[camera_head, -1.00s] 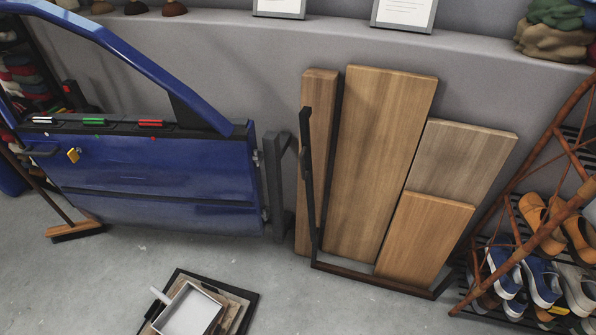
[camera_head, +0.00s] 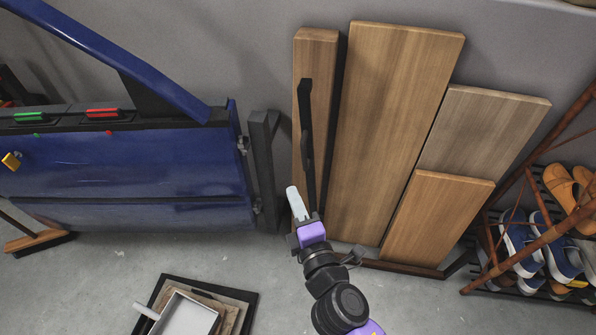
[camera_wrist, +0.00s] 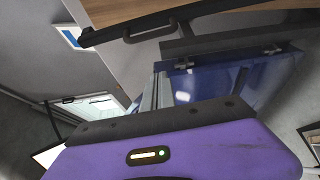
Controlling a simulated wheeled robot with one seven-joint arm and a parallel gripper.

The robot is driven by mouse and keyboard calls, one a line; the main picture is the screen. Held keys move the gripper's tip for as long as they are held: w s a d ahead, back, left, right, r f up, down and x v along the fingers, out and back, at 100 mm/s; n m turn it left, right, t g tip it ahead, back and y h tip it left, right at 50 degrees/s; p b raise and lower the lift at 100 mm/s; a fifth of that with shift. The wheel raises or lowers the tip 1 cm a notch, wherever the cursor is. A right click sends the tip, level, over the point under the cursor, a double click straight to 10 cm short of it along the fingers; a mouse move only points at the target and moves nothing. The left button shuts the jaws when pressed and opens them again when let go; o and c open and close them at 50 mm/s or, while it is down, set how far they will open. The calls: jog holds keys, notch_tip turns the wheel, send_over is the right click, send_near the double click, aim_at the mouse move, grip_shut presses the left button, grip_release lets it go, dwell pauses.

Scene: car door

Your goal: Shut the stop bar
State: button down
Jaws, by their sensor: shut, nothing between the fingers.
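The stop bar (camera_head: 309,120) is a thin black bar with a small handle. It stands upright at the left end of the board rack, in front of the narrowest wooden board, and does not lie across the wider boards. In the wrist view the dark bar with its curved handle (camera_wrist: 150,33) crosses the top. My gripper (camera_head: 296,203) is shut and empty. In the head view it appears just below and left of the bar's lower part; I cannot tell whether they touch. My arm hides part of the rack's base.
Wooden boards (camera_head: 400,130) lean on the wall in the rack, whose low front rail (camera_head: 400,267) runs along the floor. A blue car door (camera_head: 120,165) on a dark post (camera_head: 265,170) is left. A shoe rack (camera_head: 540,235) is right. A tray with boxes (camera_head: 190,310) lies on the floor.

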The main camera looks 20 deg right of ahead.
jog(key=w+d, duration=0.1)
jog(key=w, duration=0.9)
jog(key=shift+s+d+p, duration=0.3)
jog(key=shift+d+p, duration=0.2)
jog(key=shift+d, duration=0.1)
jog(key=shift+s+d+p, duration=0.25)
jog(key=shift+d+p, duration=0.2)
jog(key=shift+d, duration=0.2)
jog(key=shift+s+d+p, duration=0.3)
jog(key=shift+d+p, duration=0.2)
jog(key=shift+d, duration=0.1)
jog(key=shift+d, duration=0.1)
